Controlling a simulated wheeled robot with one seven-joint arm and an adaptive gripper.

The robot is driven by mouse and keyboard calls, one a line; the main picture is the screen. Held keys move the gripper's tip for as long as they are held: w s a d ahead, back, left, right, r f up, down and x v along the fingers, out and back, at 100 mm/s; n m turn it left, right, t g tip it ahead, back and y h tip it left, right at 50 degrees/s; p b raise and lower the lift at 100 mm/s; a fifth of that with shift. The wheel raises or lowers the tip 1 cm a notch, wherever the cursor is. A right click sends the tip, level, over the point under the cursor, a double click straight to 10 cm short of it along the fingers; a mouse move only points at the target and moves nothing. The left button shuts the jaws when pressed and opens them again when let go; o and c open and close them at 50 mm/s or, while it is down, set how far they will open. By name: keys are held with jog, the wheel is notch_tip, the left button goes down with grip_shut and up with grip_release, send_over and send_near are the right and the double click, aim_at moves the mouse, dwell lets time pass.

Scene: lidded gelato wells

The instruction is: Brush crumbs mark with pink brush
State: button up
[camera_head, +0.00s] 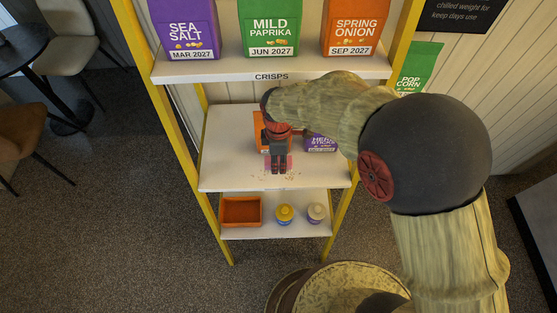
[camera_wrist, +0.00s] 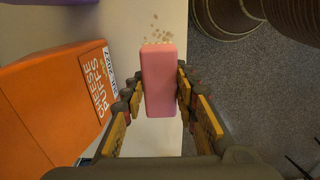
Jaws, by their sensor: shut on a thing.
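A pink block-shaped brush (camera_wrist: 158,85) is held between the two fingers of my gripper (camera_wrist: 158,92). In the head view my gripper (camera_head: 278,168) points down over the front part of the white middle shelf (camera_head: 225,165), and pink edges of the brush (camera_head: 290,162) show beside it. Tan crumbs (camera_wrist: 157,32) lie scattered on the shelf just beyond the brush's far end in the wrist view. In the head view the crumbs (camera_head: 289,177) show around the gripper's tip, near the shelf's front edge. Whether the brush touches the shelf is unclear.
An orange Cheese Puffs packet (camera_wrist: 50,100) stands close beside my gripper. A purple packet (camera_head: 320,144) stands at the right, partly behind my arm. The shelf's left side is clear. Below are an orange tray (camera_head: 241,225) and two small bottles (camera_head: 284,214). Crisps bags (camera_head: 268,25) stand above.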

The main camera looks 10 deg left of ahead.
notch_tip(320, 180, down, 5)
jog(key=b, duration=0.2)
jog(key=shift+r+b, duration=0.2)
jog(key=shift+b, duration=0.2)
jog(key=shift+s+d+r+p, duration=0.1)
jog(key=shift+s+r+p, duration=0.1)
jog(key=shift+s, duration=0.2)
jog(key=shift+s+d+r+p, duration=0.1)
jog(key=shift+s+p, duration=0.1)
jog(key=shift+s, duration=0.5)
jog(key=shift+d, duration=0.1)
jog(key=shift+f+b, duration=0.3)
jog(key=shift+f, duration=0.5)
jog(key=shift+w+r, duration=0.1)
